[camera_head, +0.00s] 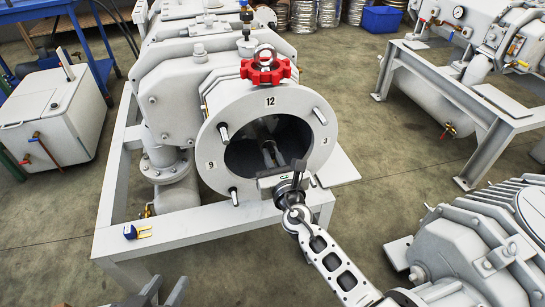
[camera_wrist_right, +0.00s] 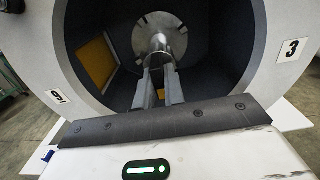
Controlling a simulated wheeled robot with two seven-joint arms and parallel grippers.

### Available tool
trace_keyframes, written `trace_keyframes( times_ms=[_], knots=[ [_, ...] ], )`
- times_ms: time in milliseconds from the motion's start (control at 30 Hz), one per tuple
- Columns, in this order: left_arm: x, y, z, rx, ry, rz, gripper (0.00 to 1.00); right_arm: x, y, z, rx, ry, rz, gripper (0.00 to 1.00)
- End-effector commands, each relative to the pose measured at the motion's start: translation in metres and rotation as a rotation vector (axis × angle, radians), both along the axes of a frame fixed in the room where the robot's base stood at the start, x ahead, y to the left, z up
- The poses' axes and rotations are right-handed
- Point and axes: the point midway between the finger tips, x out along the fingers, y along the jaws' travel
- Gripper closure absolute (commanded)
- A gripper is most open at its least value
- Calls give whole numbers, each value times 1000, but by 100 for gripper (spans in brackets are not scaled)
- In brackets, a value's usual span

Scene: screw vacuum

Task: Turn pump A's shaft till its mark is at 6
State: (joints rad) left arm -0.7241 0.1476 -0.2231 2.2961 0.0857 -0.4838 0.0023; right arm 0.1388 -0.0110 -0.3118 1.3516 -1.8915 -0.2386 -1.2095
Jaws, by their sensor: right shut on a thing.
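Pump A (camera_head: 175,95) is a white machine with a round flange (camera_head: 212,150) around a dark opening, carrying labels 12, 9 and 3. The 6 position at the bottom is hidden behind my right wrist. The metal shaft (camera_wrist_right: 160,44) shows inside the opening, in front of a slotted disc (camera_wrist_right: 178,32). My right gripper (camera_wrist_right: 158,66) reaches in from below, its two fingers shut on the shaft end. It also shows in the head view (camera_head: 269,154). I cannot make out the shaft's mark. My left gripper (camera_head: 164,288) is at the bottom edge, fingers apart, empty.
A blue and yellow tool (camera_head: 135,232) lies on the white frame (camera_head: 190,227). Another grey machine (camera_head: 470,250) stands close at the lower right. Floor at lower left is clear.

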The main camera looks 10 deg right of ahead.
Motion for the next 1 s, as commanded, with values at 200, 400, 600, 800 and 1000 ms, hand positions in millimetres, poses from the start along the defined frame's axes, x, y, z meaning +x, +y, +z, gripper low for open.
trace_keyframes(
  times_ms=[200,400,600,800,1000],
  knots=[
    [0,0,0,1,0,0,64,-1,0,-1,2,2,1,100],
    [-1,0,0,0,1,0,64,0,0,-1,1,2,0,67],
    [-2,0,0,0,3,-1,64,-2,0,0,1,1,0,67],
    [-2,0,6,-1,3,-1,64,-25,-2,0,1,4,0,67],
    [-2,0,6,-2,10,0,64,-73,-7,-1,-1,4,1,67]
  ],
)
